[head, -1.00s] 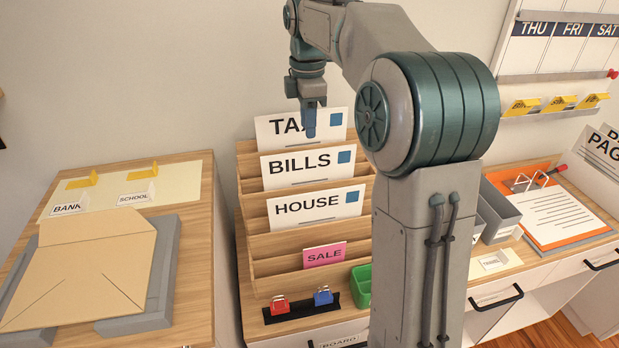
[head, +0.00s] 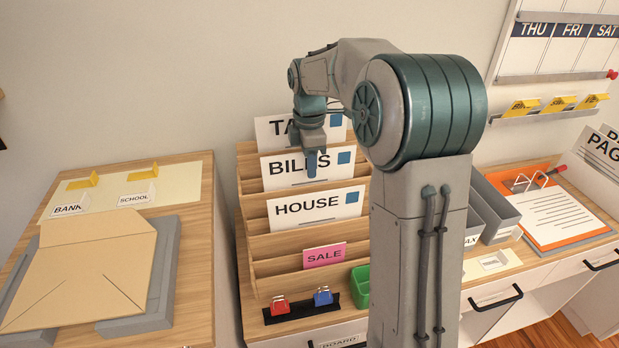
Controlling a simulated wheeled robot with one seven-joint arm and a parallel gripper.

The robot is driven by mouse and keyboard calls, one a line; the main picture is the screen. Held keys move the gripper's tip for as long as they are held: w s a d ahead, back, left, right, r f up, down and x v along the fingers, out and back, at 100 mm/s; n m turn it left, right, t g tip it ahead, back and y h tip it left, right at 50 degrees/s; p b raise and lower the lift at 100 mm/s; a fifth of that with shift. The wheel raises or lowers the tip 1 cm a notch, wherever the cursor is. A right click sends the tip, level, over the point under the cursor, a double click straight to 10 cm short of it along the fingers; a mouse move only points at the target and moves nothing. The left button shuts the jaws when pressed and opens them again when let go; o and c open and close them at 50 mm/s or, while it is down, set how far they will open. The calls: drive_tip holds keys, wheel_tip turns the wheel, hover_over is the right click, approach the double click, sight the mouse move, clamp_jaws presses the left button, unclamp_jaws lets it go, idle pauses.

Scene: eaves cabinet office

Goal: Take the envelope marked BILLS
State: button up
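The white BILLS envelope (head: 280,172) stands in the middle of a tiered wooden rack (head: 290,243), with a blue square at its upper right. The TAX envelope (head: 268,130) stands behind it and the HOUSE envelope (head: 310,208) in front. My gripper (head: 312,172) points down at the BILLS envelope and covers part of its lettering. I see the fingers nearly edge-on, so I cannot tell whether they are apart or touching the paper.
A pink SALE card (head: 324,255) sits in a lower tier, with red (head: 279,305) and blue (head: 323,296) clips and a green box (head: 361,285) below. A large tan envelope (head: 85,270) lies on the left cabinet. Grey bins (head: 497,207) stand at right.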

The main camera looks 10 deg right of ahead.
clamp_jaws()
